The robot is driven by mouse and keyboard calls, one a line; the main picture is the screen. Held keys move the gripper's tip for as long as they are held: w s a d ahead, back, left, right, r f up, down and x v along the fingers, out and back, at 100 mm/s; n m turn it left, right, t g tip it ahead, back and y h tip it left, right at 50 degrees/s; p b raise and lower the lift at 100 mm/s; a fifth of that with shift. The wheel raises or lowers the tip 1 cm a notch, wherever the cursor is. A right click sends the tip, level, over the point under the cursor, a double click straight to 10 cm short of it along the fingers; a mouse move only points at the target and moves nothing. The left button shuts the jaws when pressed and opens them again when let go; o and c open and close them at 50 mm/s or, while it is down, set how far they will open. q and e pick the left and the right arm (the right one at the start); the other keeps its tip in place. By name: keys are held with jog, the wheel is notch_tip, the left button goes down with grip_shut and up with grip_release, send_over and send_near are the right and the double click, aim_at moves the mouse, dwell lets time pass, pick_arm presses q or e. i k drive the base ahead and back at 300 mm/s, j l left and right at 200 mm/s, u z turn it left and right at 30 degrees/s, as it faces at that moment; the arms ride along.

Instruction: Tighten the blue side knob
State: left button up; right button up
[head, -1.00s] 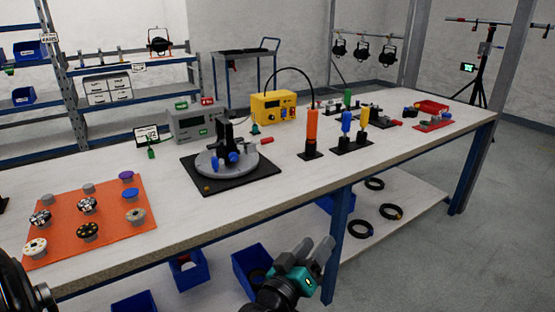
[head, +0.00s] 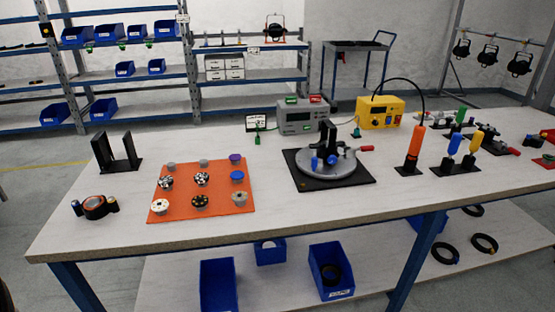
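A black upright bracket (head: 328,138) stands on a round grey turntable (head: 312,172), which sits on a square black base plate (head: 352,181) on the workbench. Blue knob shapes (head: 332,160) show low on the bracket's near side. They are too small to tell how tight they are, or which one is the side knob. A red-handled part (head: 366,148) sticks out to the right of the turntable. Neither of my grippers is in view.
An orange mat (head: 158,203) with several round knobs lies left of the turntable. A black two-post stand (head: 118,165) and a roll of tape (head: 97,207) are farther left. A grey box (head: 303,117), a yellow unit (head: 381,112) and an orange-handled tool (head: 414,148) stand behind and right.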

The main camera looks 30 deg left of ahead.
aim_at(332, 160)
jog(key=i+l+u, duration=0.1)
jog(key=u, duration=0.3)
jog(key=l+u, duration=0.35)
jog(key=i+l+u, duration=0.1)
jog(key=u, duration=0.3)
jog(key=l+u, duration=0.3)
jog(key=l, duration=0.15)
jog(key=l+u, duration=0.3)
jog(key=k+l+u, duration=0.1)
jog(key=l+u, duration=0.15)
jog(key=l, duration=0.8)
